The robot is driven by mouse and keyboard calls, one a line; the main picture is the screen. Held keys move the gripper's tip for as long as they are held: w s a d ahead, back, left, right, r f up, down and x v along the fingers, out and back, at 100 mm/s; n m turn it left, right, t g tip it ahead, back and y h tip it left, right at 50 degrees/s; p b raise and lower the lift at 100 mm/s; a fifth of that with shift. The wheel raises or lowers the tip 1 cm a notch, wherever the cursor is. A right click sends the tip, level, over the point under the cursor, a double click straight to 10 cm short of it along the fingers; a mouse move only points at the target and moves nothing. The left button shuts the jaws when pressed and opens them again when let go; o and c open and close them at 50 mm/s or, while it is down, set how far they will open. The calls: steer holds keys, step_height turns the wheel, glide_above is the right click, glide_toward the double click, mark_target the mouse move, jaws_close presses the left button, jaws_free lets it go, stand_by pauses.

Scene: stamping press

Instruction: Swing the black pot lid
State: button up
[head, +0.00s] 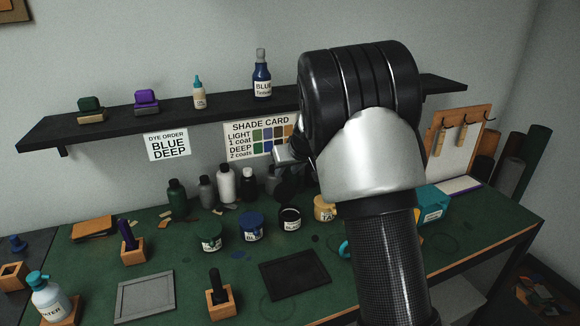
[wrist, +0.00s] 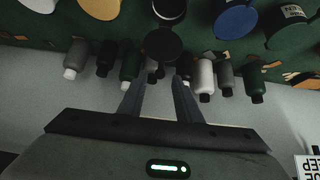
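The black pot (head: 290,219) stands on the green bench top, right of the blue pot (head: 250,227). Its pale rim shows around a dark top in the head view, and it also shows at the top edge of the wrist view (wrist: 169,9). A round black disc, which looks like its lid (wrist: 163,46), lies beside the pot's rim in the wrist view, on the side toward the fingers. In the head view my arm hides most of the gripper.
Several bottles, including a white one (head: 226,184), stand in a row behind the pots, close around my fingers. A green pot (head: 209,238) and a yellow pot (head: 324,208) flank the blue and black ones. A shelf (head: 215,117) runs above. A dark tray (head: 295,274) lies in front.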

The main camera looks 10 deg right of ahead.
mark_target(284, 174)
steer(key=x, duration=0.3)
steer(key=shift+s, duration=0.1)
steer(key=shift+w, duration=0.2)
steer(key=shift+c, duration=1.1)
steer(key=c, duration=0.6)
steer(key=shift+o, duration=0.2)
steer(key=shift+s+d+f+b, duration=0.1)
steer(key=shift+s+d+b, duration=0.05)
steer(key=shift+s+b, duration=0.65)
steer(key=shift+s+d+b, duration=0.2)
steer(key=shift+s+b, duration=0.55)
steer(key=shift+s, duration=0.05)
